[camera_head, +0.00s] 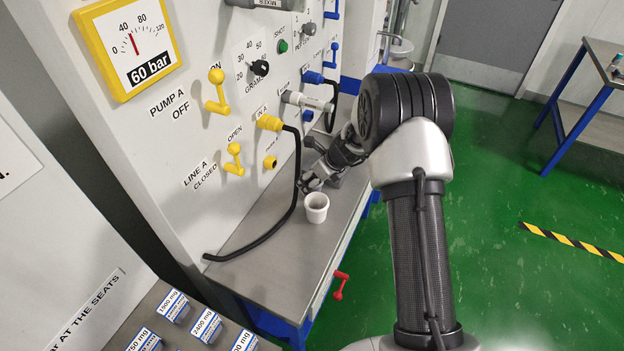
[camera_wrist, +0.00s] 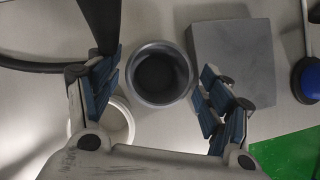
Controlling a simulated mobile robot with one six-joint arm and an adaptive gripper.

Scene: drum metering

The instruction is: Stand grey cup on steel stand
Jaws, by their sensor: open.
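The grey cup (camera_wrist: 147,93) is upright with its dark inside facing the wrist camera. My gripper (camera_wrist: 160,82) is open, with its blue-padded fingers on either side of the cup. The left pads are very close to its rim; I cannot tell whether they touch. A flat grey square block (camera_wrist: 236,52), seemingly the steel stand, lies just right of the cup. In the head view my gripper (camera_head: 308,184) is low over the grey bench, and I cannot make out the grey cup there.
A white cup (camera_head: 316,208) stands on the bench (camera_head: 270,266) close to my gripper; it shows partly behind the left finger in the wrist view (camera_wrist: 118,122). A black hose (camera_head: 262,249) runs along the bench.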

